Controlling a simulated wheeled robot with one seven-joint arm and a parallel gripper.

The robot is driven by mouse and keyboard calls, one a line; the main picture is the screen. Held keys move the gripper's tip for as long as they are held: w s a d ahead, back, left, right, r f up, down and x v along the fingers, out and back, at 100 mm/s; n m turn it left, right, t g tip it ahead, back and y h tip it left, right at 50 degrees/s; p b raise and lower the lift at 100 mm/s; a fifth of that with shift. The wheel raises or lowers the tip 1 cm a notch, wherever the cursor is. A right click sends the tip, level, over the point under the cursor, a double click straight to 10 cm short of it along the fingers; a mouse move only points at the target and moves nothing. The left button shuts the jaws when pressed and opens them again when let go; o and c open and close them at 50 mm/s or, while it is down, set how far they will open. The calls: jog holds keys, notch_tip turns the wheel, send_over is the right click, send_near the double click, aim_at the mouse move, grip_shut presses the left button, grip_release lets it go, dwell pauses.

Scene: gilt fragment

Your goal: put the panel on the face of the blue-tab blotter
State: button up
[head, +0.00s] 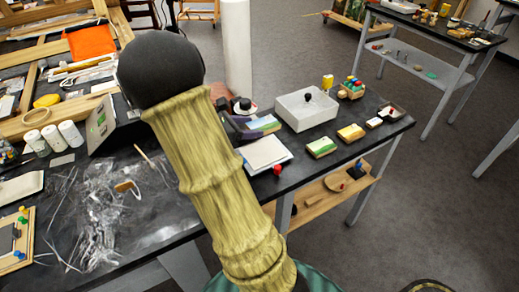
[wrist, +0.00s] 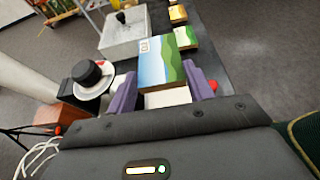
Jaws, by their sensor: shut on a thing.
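The panel (wrist: 162,60), painted with blue sky and green hills, is between the purple fingers of my gripper (wrist: 160,76), which are shut on its sides. In the head view the panel (head: 264,124) shows beyond my arm, beside a purple finger of my gripper (head: 243,129). A white blotter-like pad (head: 266,154) lies flat on the dark table just in front of the panel. A pale part of it (wrist: 168,98) shows below the panel in the wrist view. I cannot clearly make out a blue tab on it. My arm hides part of this area in the head view.
A red knob (head: 277,169) is at the pad's near edge. A white tray (head: 307,108) stands behind, with smaller painted blocks (head: 322,147) to its right. A black-and-white round item (wrist: 92,77) is left of my gripper. Crumpled clear film (head: 100,215) covers the table at left.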

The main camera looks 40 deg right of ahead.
send_over(249, 157)
jog(key=shift+s+f+b, duration=0.15)
jog(key=shift+f+b, duration=0.15)
jog(key=shift+f, duration=2.85)
jog(key=shift+f, duration=1.9)
jog(key=o, duration=1)
jog(key=v, duration=1.2)
